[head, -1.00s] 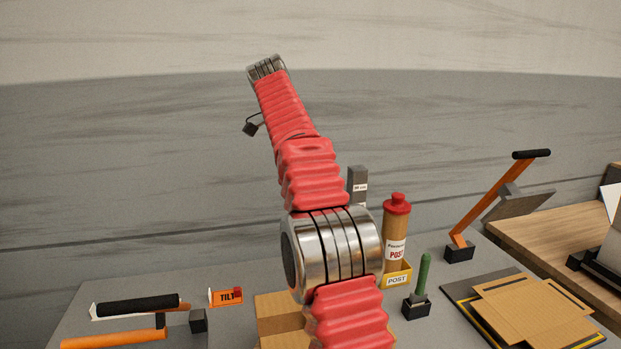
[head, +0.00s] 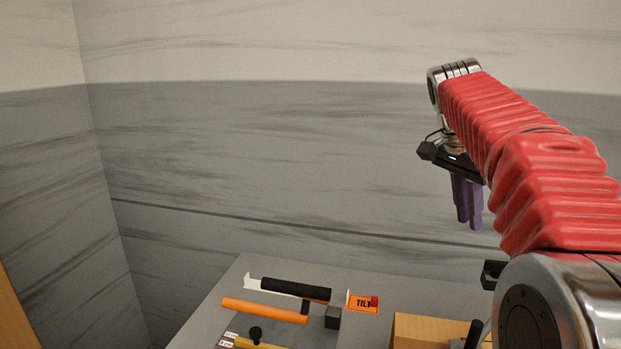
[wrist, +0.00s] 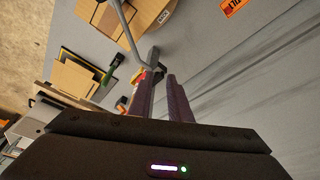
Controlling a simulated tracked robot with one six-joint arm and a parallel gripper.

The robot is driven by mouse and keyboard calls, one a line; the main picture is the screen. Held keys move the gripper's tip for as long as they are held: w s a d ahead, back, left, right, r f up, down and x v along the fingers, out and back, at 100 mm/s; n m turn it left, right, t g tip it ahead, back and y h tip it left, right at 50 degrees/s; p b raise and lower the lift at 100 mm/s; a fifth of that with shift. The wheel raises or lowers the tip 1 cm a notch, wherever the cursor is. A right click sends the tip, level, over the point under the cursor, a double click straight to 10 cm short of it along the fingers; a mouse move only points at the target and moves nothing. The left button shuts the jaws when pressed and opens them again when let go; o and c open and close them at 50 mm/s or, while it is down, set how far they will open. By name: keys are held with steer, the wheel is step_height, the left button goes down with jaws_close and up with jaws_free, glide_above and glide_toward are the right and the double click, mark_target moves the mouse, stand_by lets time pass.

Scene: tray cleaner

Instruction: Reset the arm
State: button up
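My red-sleeved arm (head: 545,165) is raised on the right side of the head view. My gripper (head: 468,222) hangs from its far end with two purple fingers pointing down, in front of the grey wall and above table height. In the wrist view my gripper (wrist: 163,78) shows its fingers a little apart with a narrow gap and nothing held between them. The fingertips touch nothing that I can see.
The grey table (head: 230,290) holds a black-handled lever (head: 295,290), an orange bar (head: 264,311), an orange TILT tag (head: 362,303) and a cardboard box (head: 415,328). The wrist view shows cardboard pieces (wrist: 75,80) on the table. The air left of my arm is clear.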

steer(key=s+a+f+n+t+y, duration=0.1)
steer(key=s+a+f+n+t, duration=0.1)
steer(key=s+a+f+n, duration=0.5)
steer(key=s+a+f+n+t+y, duration=0.2)
steer(key=s+a+f+n, duration=0.5)
steer(key=s+f, duration=0.5)
steer(key=s+a, duration=0.1)
steer(key=s, duration=0.5)
steer(key=shift+f+t+y, duration=0.3)
steer(key=shift+s+a, duration=0.1)
steer(key=shift+a, duration=0.1)
